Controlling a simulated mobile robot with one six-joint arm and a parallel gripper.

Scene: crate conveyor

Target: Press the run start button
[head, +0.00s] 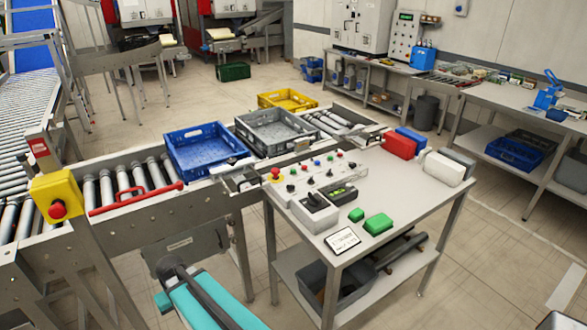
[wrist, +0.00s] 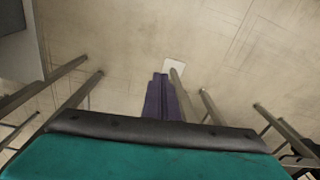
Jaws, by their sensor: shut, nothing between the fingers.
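In the head view a panel of several small buttons and knobs (head: 312,176) lies on the back left part of a light grey table (head: 405,190). Red, blue and green caps show there, but labels are too small to read, so I cannot tell which is run start. In the wrist view my gripper (wrist: 161,76) shows as dark purple fingers, shut and empty, above the floor and touching nothing. I cannot make out its fingertips in the head view.
Left of the table runs a roller conveyor (head: 120,185) with blue (head: 205,150) and grey (head: 275,132) crates and a yellow box (head: 55,195) with a red button. Grey device boxes (head: 315,212), green blocks (head: 378,224) and red, blue and white boxes (head: 400,143) stand on the table.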

